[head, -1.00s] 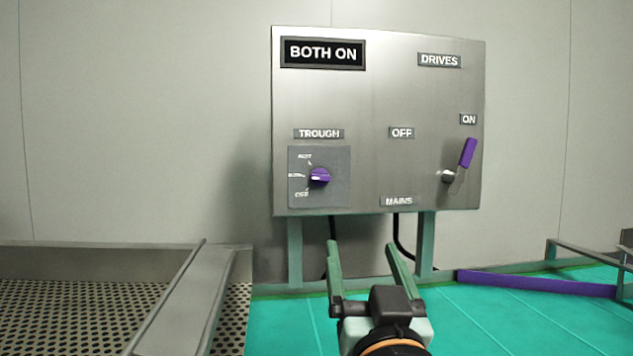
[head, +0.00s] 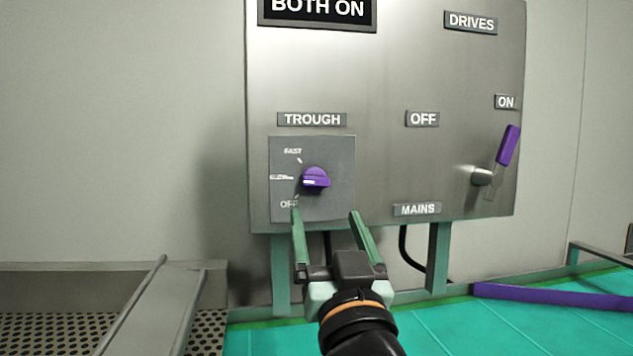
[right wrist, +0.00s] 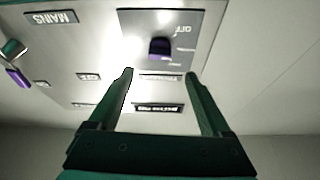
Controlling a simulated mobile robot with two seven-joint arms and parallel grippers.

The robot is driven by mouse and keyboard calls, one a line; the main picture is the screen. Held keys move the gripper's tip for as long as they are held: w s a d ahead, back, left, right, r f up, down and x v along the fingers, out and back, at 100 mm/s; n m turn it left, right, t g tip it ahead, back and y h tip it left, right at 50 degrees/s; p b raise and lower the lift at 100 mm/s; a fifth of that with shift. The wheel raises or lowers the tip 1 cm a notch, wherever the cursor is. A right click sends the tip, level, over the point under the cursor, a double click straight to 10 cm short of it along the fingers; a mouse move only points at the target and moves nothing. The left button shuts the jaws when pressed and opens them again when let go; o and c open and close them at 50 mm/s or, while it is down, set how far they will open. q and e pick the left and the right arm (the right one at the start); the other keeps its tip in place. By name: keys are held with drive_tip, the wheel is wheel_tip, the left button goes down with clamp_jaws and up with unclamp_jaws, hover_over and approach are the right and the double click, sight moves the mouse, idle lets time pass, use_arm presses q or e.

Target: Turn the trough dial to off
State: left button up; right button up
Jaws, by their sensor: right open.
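The purple trough dial (head: 316,178) sits on a grey square plate (head: 338,205) under the TROUGH label. Its pale pointer mark faces left, toward the middle marking between FAST above and OFF below. My right gripper (head: 325,215) is open and empty, its green fingers pointing up just below the dial in the head view. In the right wrist view the dial (right wrist: 160,47) shows upside down, beyond the fingertips and between their lines, apart from them. My left gripper is in neither view.
The steel panel (head: 390,80) also carries a purple-handled lever (head: 508,146) at right, beside the ON label, and a BOTH ON display (head: 318,8). A perforated metal trough (head: 40,335) lies at lower left.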

sight(317, 186)
drive_tip(key=p+x, duration=0.2)
drive_tip(key=x, duration=0.7)
drive_tip(key=shift+w, duration=0.25)
clamp_jaws()
